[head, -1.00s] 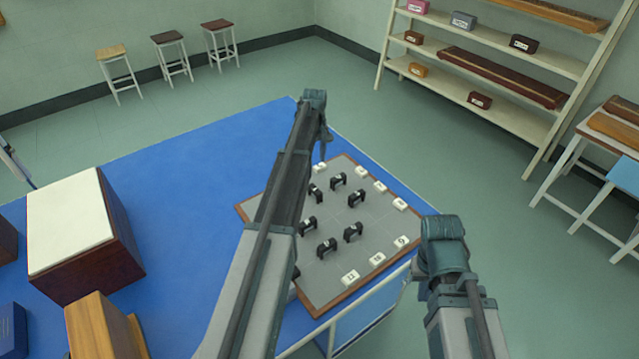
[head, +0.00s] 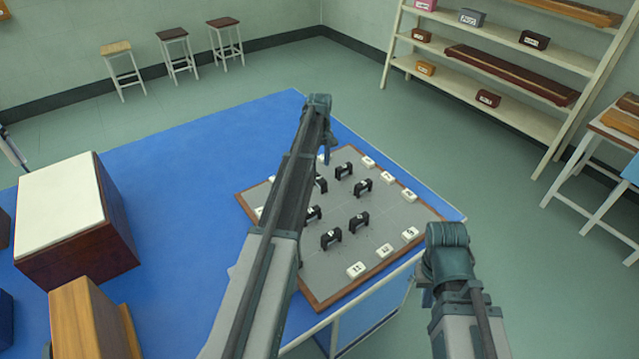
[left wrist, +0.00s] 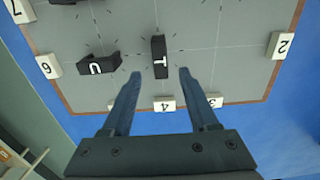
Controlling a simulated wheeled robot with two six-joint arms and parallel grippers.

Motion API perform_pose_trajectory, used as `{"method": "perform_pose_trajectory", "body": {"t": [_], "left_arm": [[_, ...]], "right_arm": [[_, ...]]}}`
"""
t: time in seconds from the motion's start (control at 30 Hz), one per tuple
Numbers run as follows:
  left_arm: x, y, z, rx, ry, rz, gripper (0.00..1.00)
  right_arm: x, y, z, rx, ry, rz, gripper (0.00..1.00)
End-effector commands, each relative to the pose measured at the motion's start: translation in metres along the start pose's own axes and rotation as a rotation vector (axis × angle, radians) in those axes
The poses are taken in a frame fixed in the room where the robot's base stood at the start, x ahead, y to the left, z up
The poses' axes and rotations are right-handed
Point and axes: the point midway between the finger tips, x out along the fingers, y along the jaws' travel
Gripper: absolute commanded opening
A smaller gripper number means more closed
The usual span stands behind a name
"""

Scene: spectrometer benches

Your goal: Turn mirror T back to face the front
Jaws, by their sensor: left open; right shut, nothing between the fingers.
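Mirror T (left wrist: 160,57) is a small black block with a white T label. In the left wrist view it stands between and just beyond the two fingertips of my open left gripper (left wrist: 160,74), with gaps on both sides. Its long side runs up and down in that picture, while the block marked U (left wrist: 99,64) beside it lies crosswise. In the head view my left gripper (head: 325,153) hangs over the far part of the grey board (head: 393,213); letters there are too small to read. My right gripper (head: 427,297) is shut and empty, off the board's near right side.
Several other black blocks stand on the board, such as one (head: 359,221) near its middle. White number tiles (head: 356,269) line its edges. A wooden box with a pale top (head: 62,205) is on the blue table (head: 170,180) at left. Shelves (head: 490,62) stand behind.

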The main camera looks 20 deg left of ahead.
Motion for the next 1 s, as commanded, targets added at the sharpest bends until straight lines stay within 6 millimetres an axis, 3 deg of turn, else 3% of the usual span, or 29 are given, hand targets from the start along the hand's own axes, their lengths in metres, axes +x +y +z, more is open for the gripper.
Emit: {"method": "perform_pose_trajectory", "body": {"t": [0.03,0.3,0.77,1.0], "left_arm": [[0.015,0.000,0.000,0.000,0.000,0.000,0.60],[0.051,0.000,0.000,0.000,0.000,0.000,0.60],[0.058,0.000,0.000,0.000,0.000,0.000,0.60],[0.058,0.000,0.000,0.000,0.000,0.000,0.17]], "right_arm": [[0.015,-0.002,-0.001,0.000,0.000,0.000,0.00],[0.050,-0.005,-0.003,0.000,0.000,0.000,0.00],[0.058,-0.005,-0.003,0.000,0.000,0.000,0.00],[0.058,-0.005,-0.003,0.000,0.000,0.000,0.00]]}}
